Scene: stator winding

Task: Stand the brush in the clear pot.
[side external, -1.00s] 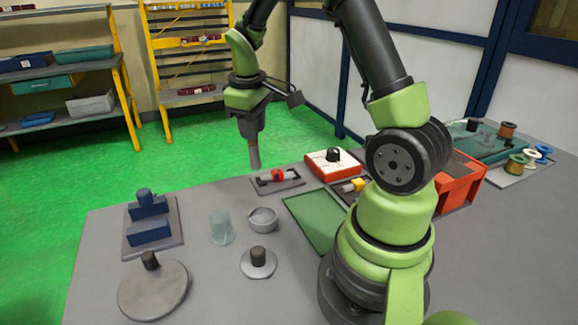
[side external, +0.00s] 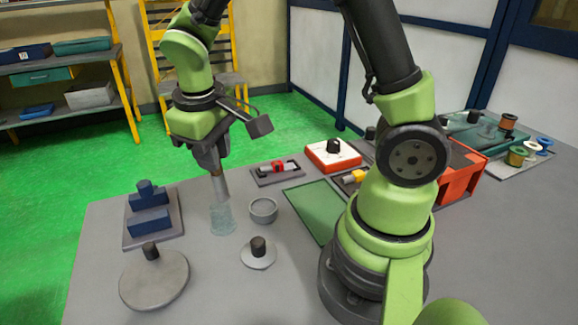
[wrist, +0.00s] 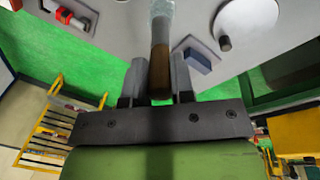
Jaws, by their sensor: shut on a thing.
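My gripper (side external: 214,170) is shut on the brush (side external: 219,188), which hangs down, slightly tilted, with its pale grey lower part below the jaws. The clear pot (side external: 222,220), a see-through cup, stands on the table directly below. The brush's lower end is at the pot's mouth; I cannot tell how far inside it is. In the wrist view the brush (wrist: 161,30) runs up from between the two fingers, its brown part between them. The pot (wrist: 162,6) shows at the top edge, partly cut off, at the brush's far end.
A grey bowl (side external: 263,210) stands close right of the pot. Blue blocks (side external: 149,222) on a plate are to the left. A round grey disc (side external: 154,282) and a small knobbed disc (side external: 258,255) are in front. A green mat (side external: 316,212) lies to the right.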

